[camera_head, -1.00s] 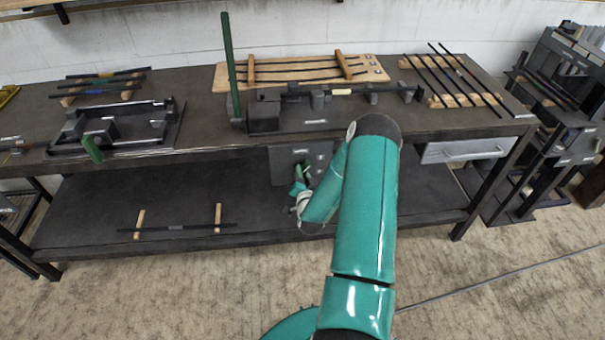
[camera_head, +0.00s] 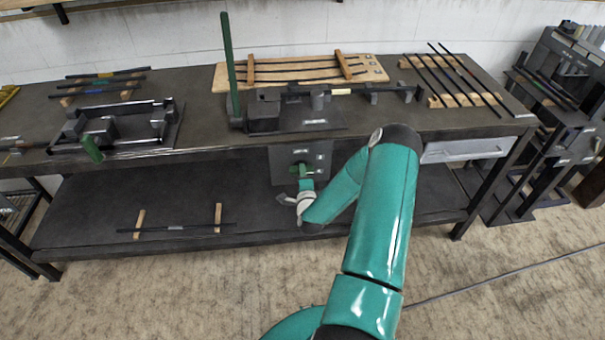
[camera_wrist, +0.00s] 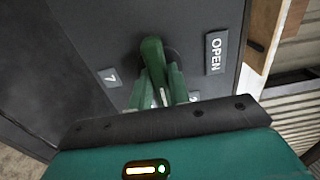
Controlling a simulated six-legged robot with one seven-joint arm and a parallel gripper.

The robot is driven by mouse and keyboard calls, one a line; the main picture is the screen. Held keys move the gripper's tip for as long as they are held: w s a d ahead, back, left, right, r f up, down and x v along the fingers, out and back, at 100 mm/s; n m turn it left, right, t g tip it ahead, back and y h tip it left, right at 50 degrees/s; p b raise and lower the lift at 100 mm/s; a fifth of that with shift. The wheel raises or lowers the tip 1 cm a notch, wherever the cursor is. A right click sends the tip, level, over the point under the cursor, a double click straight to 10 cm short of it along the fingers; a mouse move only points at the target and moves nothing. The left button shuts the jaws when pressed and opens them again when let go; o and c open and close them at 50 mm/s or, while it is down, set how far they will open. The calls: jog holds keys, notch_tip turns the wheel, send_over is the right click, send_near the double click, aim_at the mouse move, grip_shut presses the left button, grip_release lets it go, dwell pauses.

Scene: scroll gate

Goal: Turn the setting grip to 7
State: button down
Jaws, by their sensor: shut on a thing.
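The setting grip is a green handle on a dark panel (camera_head: 284,172) under the bench's front edge. In the wrist view the grip (camera_wrist: 151,54) stands out from a dark round hub. A plate marked 7 (camera_wrist: 111,77) is to its left and a plate marked OPEN (camera_wrist: 215,53) to its right. A third plate (camera_wrist: 194,96) below is mostly hidden by my fingers. My gripper (camera_wrist: 157,88) is shut on the grip; in the head view my gripper (camera_head: 306,184) reaches the panel from below. The grip's exact pointing is unclear.
The bench (camera_head: 215,150) has a dark fixture (camera_head: 330,122) with an upright green lever (camera_head: 229,65) above the panel. A drawer (camera_head: 465,149) is at right. A rod on wooden blocks (camera_head: 178,227) lies on the lower shelf. Floor in front is mostly clear.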

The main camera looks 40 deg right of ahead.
jog(key=shift+a+m, duration=0.15)
jog(key=shift+m, duration=8.65)
jog(key=c, duration=1.3)
grip_release()
jog(key=v, duration=1.3)
jog(key=shift+s+a, duration=0.25)
jog(key=shift+s, duration=0.05)
